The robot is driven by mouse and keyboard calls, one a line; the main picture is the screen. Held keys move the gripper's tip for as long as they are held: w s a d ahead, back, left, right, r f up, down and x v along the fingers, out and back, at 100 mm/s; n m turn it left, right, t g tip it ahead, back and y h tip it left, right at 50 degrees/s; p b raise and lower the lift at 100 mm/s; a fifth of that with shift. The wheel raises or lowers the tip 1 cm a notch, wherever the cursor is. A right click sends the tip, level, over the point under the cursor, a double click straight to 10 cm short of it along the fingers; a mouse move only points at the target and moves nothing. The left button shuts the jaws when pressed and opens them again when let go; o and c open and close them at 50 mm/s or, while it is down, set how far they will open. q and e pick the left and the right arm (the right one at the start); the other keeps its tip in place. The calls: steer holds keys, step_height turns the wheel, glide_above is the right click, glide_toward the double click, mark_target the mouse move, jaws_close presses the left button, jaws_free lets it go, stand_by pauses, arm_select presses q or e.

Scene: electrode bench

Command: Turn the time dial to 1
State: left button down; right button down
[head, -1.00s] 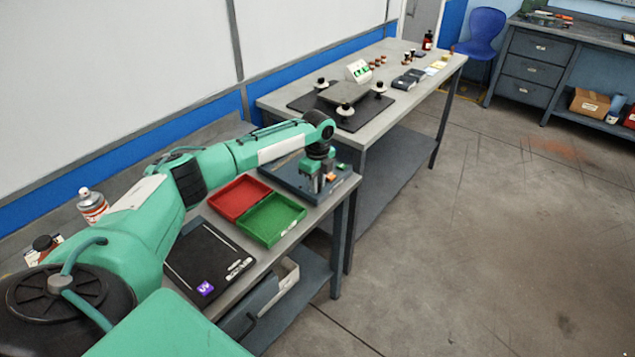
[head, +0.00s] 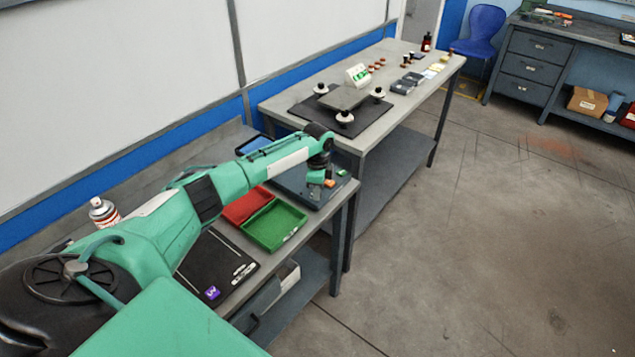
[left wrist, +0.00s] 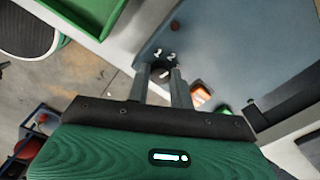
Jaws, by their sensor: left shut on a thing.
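The time dial (left wrist: 160,77) is a small dark knob on a blue-grey device panel, with white figures 1 and 2 printed beside it in the left wrist view. My left gripper (left wrist: 161,72) is shut on the dial, one finger on each side. The fingers hide part of it, and I cannot tell which figure it points at. In the head view my left gripper (head: 316,186) stands over the device (head: 292,181) and covers the dial. My right gripper is not in view.
An orange button (left wrist: 200,93) and a green button (left wrist: 222,108) sit close to the fingers. A red tray (head: 246,206) and a green tray (head: 273,228) stand next to the device.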

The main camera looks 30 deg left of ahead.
arm_select(q)
steer(key=n+p, duration=0.5)
steer(key=n, duration=0.1)
steer(key=shift+r, duration=0.2)
steer(key=n+p, duration=0.1)
steer(key=n, duration=0.2)
steer(key=shift+d, duration=0.1)
steer(key=shift+f+n+p, duration=0.15)
steer(key=shift+n+p, duration=0.9)
steer(key=shift+n, duration=0.45)
steer(key=c, duration=1.2)
jaws_free()
steer(key=shift+c, duration=0.2)
step_height(320, 180, up, 14)
steer(key=b, duration=0.2)
